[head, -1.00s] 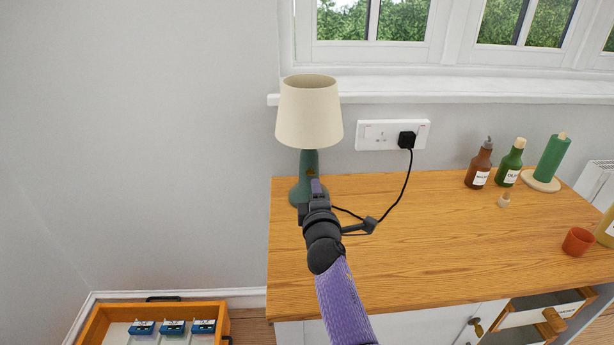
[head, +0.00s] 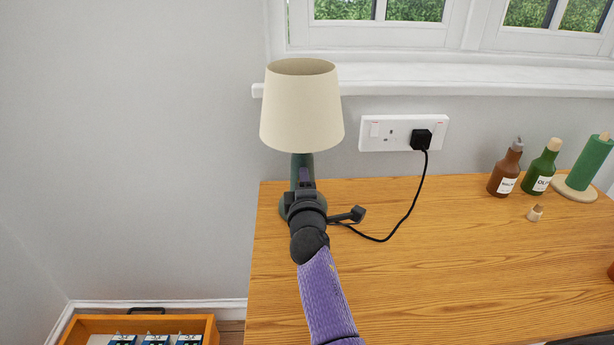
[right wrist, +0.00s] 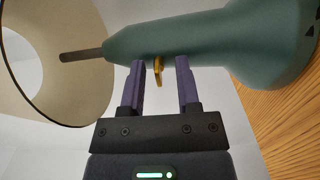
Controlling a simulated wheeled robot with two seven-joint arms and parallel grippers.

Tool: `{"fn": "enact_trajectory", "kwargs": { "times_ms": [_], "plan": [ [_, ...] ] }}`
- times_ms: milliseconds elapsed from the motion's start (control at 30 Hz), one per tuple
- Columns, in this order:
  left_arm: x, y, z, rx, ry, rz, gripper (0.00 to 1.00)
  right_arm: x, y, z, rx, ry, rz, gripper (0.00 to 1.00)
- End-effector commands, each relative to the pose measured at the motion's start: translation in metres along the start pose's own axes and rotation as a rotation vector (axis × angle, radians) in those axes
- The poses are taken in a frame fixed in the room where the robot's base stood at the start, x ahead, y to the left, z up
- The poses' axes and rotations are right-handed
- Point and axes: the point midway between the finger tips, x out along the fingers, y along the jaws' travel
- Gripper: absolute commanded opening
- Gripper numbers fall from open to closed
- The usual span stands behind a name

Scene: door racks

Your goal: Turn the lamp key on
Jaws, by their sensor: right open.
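The lamp (head: 302,105) stands at the left end of the wooden counter, with a cream shade and a green body. In the right wrist view its green body (right wrist: 195,38) lies across the picture. The small yellow lamp key (right wrist: 158,70) sticks out of the body. My right gripper (head: 305,176) is in front of the lamp body and hides the key in the head view. In the right wrist view my right gripper (right wrist: 160,64) is open, with one purple finger on each side of the key. A gap shows between the key and the right-hand finger. My left gripper is not in view.
A black cable runs from the lamp to the plug (head: 421,139) in the wall socket (head: 385,133). Two bottles (head: 506,170) and a green roll (head: 588,162) stand at the right. The counter (head: 400,275) between is clear. An orange box (head: 200,325) is low at left.

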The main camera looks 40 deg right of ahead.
Motion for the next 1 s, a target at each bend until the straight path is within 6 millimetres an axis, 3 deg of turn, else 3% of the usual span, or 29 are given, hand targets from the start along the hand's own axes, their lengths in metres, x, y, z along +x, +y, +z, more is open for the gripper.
{"fn": "enact_trajectory", "kwargs": {
  "times_ms": [100,267,300,733,1000],
  "plan": [
    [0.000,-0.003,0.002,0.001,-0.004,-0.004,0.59,0.000,0.001,0.000,0.000,0.000,0.001,0.37],
    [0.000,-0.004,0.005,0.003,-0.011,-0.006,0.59,0.000,0.000,0.000,0.000,0.000,0.000,0.03],
    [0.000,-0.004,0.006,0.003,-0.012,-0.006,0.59,0.000,0.000,0.000,0.000,0.000,0.000,0.00],
    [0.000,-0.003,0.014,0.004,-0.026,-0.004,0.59,0.000,-0.001,0.000,0.016,0.000,-0.001,0.00],
    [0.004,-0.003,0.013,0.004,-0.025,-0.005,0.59,0.000,-0.001,0.001,0.146,0.000,-0.001,0.00]
  ]
}}
